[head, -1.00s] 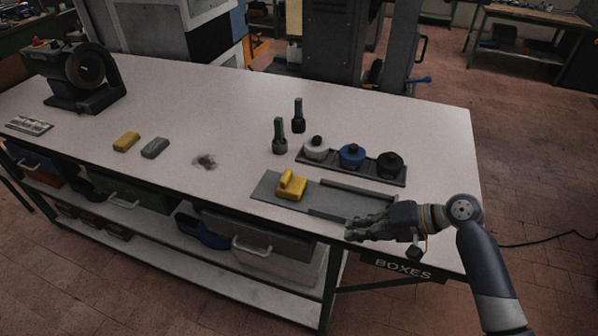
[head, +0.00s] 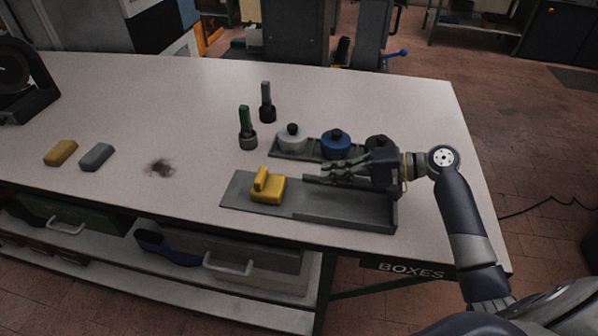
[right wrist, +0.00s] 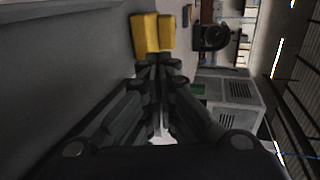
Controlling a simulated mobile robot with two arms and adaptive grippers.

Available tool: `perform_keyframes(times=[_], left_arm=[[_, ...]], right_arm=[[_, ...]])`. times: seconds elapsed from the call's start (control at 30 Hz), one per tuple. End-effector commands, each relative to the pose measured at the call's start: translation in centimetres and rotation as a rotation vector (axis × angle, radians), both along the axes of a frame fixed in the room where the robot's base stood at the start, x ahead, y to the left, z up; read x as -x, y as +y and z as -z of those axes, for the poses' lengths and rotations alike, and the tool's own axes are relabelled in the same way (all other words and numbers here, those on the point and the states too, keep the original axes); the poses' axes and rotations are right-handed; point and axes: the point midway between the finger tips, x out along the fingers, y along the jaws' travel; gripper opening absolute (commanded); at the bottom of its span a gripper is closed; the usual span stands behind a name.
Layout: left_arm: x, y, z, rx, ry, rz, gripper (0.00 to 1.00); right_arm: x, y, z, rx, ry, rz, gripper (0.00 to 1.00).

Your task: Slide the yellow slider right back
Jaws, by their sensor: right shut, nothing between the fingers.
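The yellow slider (head: 269,188) sits near the left end of a flat grey track plate (head: 330,210) on the table; it has an upright block at its left. My right gripper (head: 318,173) is above the right part of the track, shut and empty. Its fingers point left towards the slider, with a gap between them. In the right wrist view the slider (right wrist: 146,36) shows beyond the shut fingertips (right wrist: 158,62). My left gripper is in no view.
A tray behind the track holds a white knob (head: 292,139), a blue knob (head: 335,144) and a black one partly hidden by my gripper. Green (head: 246,130) and black (head: 266,104) upright handles stand behind. Yellow (head: 61,153) and grey (head: 97,157) blocks lie left.

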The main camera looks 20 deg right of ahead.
Motion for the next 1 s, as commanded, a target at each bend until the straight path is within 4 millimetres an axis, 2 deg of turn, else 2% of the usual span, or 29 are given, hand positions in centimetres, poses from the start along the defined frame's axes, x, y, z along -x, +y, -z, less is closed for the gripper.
perform_keyframes(times=[0.17,0.47,0.6,0.8,1.0], left_arm=[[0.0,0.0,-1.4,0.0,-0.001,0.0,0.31],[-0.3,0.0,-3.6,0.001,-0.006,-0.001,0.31],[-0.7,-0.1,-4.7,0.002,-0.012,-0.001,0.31],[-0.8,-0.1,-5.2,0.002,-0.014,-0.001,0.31],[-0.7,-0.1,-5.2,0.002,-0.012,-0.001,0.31]], right_arm=[[-1.5,2.4,0.3,-0.004,0.001,-0.002,0.0],[-4.9,7.5,2.3,-0.004,0.002,-0.003,0.0],[-6.2,9.3,2.3,-0.001,0.0,-0.002,0.0],[-7.1,10.6,2.6,0.001,0.0,-0.001,0.0],[-7.2,10.7,2.8,0.002,0.001,-0.001,0.0]])
